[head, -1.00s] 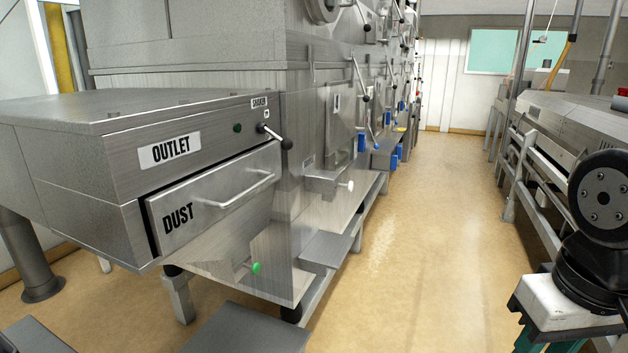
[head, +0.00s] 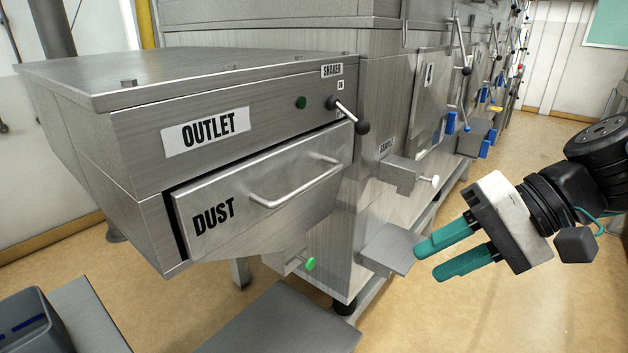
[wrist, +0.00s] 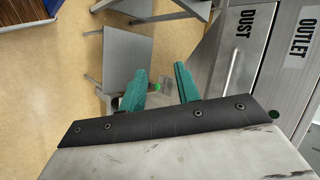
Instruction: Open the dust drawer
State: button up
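The dust drawer (head: 262,203) is a grey metal front labelled DUST, under the OUTLET panel (head: 205,132), with a dark gap along its left edge. Its silver bar handle (head: 298,190) runs across the front. The drawer also shows in the wrist view (wrist: 239,60), turned sideways, with its handle (wrist: 233,70) right of my fingers. My gripper (head: 428,258) has teal fingers and is to the right of the drawer, apart from the handle. In the wrist view the fingers (wrist: 160,90) are spread with nothing between them.
A black-knobbed shaker lever (head: 349,115) sticks out above the drawer's right end. A sample box (head: 402,176) juts from the machine to the right. A green knob (head: 310,264) is below the drawer. Grey platforms (head: 285,325) stand low in front. Floor to the right is clear.

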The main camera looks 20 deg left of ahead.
aim_at(316, 183)
jog(key=w+a+y, duration=0.2)
jog(key=w+a, duration=0.1)
jog(key=a, duration=0.3)
jog(key=w+a+r+m+y, duration=0.1)
jog(key=w+a+y, duration=0.1)
jog(key=w+a, duration=0.2)
jog(key=w+a+m+t+y, duration=0.1)
jog(key=w+a+y, duration=0.1)
jog(key=a, duration=0.7)
jog(key=shift+w+r, duration=0.25)
jog(key=shift+w, duration=0.6)
jog(key=shift+a+f, duration=0.1)
jog(key=shift+a, duration=0.5)
grip_shut()
